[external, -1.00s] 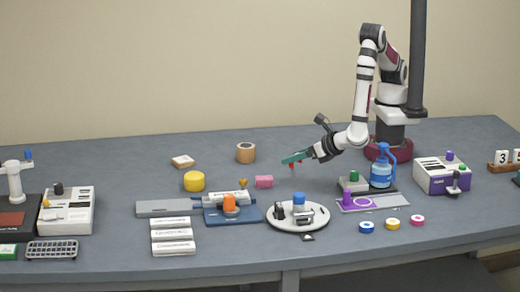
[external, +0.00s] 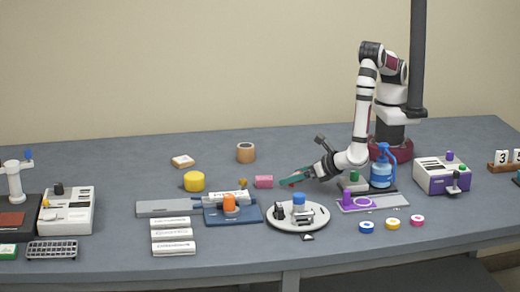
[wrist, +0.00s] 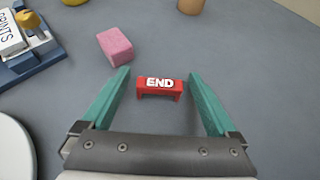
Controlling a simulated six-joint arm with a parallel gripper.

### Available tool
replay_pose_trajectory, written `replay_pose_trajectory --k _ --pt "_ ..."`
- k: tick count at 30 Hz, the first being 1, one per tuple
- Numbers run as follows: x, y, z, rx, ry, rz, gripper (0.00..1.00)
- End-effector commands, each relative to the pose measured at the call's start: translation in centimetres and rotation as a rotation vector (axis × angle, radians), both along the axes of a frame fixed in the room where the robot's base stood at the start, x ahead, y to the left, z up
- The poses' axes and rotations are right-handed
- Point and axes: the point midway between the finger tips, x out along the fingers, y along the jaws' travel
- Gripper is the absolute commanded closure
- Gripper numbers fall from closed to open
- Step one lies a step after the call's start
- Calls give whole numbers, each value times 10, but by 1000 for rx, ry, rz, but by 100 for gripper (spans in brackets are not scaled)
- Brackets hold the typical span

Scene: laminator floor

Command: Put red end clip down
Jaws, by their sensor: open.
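The red end clip (wrist: 160,88) shows in the wrist view with white letters reading END. It appears to stand on the grey table between the tips of my gripper's green fingers. My gripper (wrist: 160,92) is open, with a gap between the clip and each finger. In the external view my gripper (external: 293,181) is low over the table, right of the pink block (external: 264,182). There the clip is hidden or too small to make out.
The pink block also shows in the wrist view (wrist: 115,46), ahead and left of the fingers. A round white turntable (external: 318,222) stands in front of my gripper. A blue pump bottle (external: 381,172) stands to the right. The table behind the pink block is fairly clear.

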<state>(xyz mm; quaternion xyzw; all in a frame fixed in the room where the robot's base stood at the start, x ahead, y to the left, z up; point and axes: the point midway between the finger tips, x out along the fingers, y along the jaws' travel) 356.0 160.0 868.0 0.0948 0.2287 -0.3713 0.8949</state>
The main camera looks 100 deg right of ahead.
Motion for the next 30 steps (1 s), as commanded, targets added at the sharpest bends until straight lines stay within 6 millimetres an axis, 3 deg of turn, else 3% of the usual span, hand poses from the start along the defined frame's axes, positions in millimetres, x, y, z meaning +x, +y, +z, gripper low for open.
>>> replay_pose_trajectory --k 6,15,22,27,29,30 --pt "-3 4 6 1 -2 1 6" --pt "-53 55 45 4 -2 3 6" --pt "-74 74 60 1 0 1 6" --pt "-72 66 69 29 -6 -52 6" --pt "-68 43 86 102 -23 -189 6" --pt "-67 19 103 178 -45 -333 6"
